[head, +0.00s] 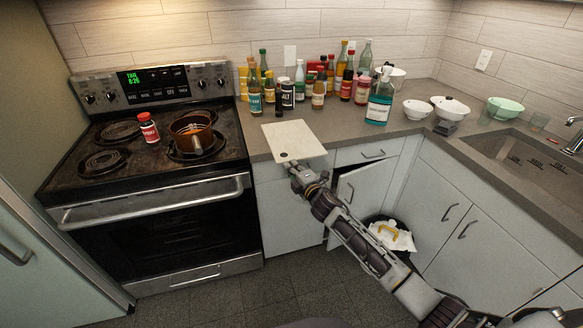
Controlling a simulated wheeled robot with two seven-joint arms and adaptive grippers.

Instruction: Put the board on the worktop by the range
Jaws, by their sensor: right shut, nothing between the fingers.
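The board (294,140) is a pale, flat rectangle with a small dark hole near its front edge. It lies on the worktop (262,150) just right of the range (160,215), and its front edge reaches the counter's front edge or slightly past it. My right gripper (291,170) is at the board's front edge, just below the hole. Its fingers are shut and empty; whether they touch the board I cannot tell. My left gripper is not in view.
Several bottles and jars (310,90) stand behind the board. A pot (192,132) and a red-labelled jar (148,128) are on the stove. Bowls (450,108) and a sink (530,160) are to the right. A cabinet door (352,200) stands open below, near a bin (392,235).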

